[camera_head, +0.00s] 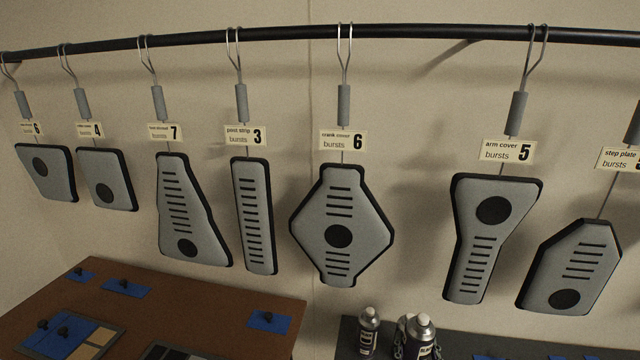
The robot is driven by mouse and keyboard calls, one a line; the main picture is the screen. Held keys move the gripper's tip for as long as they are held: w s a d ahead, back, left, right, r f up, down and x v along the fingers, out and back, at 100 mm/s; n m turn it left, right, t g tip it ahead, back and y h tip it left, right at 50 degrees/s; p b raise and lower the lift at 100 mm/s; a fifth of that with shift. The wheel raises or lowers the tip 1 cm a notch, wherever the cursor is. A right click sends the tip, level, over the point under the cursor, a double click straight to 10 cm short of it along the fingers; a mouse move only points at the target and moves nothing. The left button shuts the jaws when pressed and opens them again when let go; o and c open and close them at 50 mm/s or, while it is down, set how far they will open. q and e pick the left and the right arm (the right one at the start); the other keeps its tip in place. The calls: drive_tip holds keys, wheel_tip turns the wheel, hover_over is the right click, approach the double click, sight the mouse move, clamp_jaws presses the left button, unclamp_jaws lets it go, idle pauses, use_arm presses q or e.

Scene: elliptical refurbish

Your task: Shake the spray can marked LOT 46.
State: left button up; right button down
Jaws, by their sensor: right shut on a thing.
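Two spray cans stand out at the bottom edge of the view. One can (368,332) is dark with a silver top and a pale label, upright on a dark surface. The other can (421,328) has a silver shoulder and dark body, cut off by the lower edge. My right gripper (418,350) shows only in small part, at this second can, and is shut on it. I cannot read LOT 46 on either can. My left gripper is out of view.
Grey slotted panels, such as the crank cover (325,215) and arm cover (470,265), hang from a black rail (290,35) with "bursts" tags above the cans. A brown table (190,295) with blue pads is at lower left. A dark bench (460,345) holds the cans.

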drive_tip(key=shift+w+a+r+n+y, duration=0.6)
drive_tip(key=shift+w+a+n+y, duration=1.1)
drive_tip(key=shift+w, duration=2.75)
drive_tip(key=s+a, duration=0.1)
drive_tip(key=s, duration=0.7)
drive_tip(key=shift+s+a+m+t, duration=0.15)
drive_tip(key=shift+m+t, duration=0.15)
drive_tip(key=shift+m, duration=0.1)
